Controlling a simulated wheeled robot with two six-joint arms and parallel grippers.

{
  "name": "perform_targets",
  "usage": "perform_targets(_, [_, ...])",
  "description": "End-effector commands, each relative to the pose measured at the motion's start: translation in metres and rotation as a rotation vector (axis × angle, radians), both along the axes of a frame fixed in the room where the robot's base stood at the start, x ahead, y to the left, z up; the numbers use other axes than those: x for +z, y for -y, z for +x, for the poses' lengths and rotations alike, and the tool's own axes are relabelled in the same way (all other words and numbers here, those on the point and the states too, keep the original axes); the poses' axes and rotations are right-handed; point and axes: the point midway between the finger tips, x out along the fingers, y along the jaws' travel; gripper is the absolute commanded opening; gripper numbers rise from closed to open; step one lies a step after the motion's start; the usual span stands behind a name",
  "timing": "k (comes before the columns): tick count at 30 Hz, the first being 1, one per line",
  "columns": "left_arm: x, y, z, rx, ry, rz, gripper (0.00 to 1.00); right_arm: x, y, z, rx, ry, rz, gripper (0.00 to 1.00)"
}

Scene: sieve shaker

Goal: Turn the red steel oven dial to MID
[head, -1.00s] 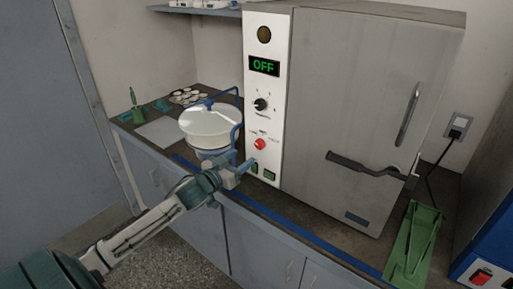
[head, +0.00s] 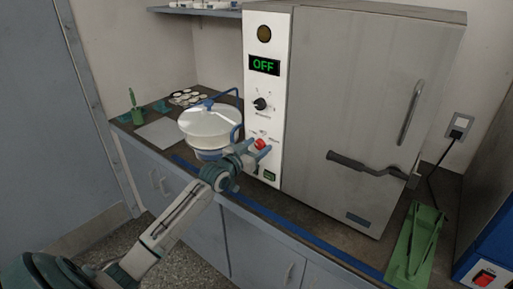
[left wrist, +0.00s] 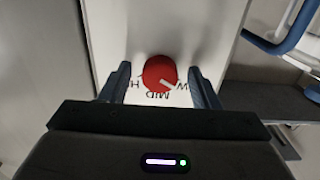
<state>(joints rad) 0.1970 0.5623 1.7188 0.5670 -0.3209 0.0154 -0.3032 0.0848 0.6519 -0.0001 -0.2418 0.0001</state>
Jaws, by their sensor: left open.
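The red dial (head: 260,144) sits on the oven's white front panel (head: 268,28), low down. In the left wrist view the dial (left wrist: 160,73) is a round red knob with a white pointer mark slanting toward the lower right, near the "W" of a partly hidden label. "MID" shows upside down just below the dial, and "H" lies to its left. My left gripper (head: 256,150) is open at the panel. In the wrist view its two fingers (left wrist: 160,82) stand on either side of the dial, with gaps visible. My right gripper is not in view.
The oven display (head: 264,66) reads OFF. A black knob (head: 260,104) is above the red dial and a green button (head: 270,176) below it. A green tool holder (head: 415,245) lies right.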

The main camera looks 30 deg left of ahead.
Motion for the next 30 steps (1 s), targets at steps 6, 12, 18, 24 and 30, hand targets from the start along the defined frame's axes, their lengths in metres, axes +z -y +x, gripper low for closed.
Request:
perform_targets(6, [0.0, 0.0, 0.0, 0.0, 0.0, 0.0, 0.46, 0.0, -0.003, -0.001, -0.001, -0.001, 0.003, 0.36])
perform_targets(12, [0.0, 0.0, 0.0, 0.0, 0.0, 0.0, 0.11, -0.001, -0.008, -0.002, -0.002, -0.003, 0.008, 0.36])
perform_targets(18, [-0.001, 0.0, 0.0, 0.0, 0.001, 0.011, 0.11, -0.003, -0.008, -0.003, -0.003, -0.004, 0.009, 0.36])
perform_targets(24, [-0.003, 0.0, 0.0, 0.0, 0.006, 0.078, 0.11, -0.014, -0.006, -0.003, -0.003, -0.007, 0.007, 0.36])
perform_targets(30, [-0.005, 0.0, 0.0, -0.001, 0.017, 0.207, 0.11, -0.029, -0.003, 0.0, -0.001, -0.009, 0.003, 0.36])
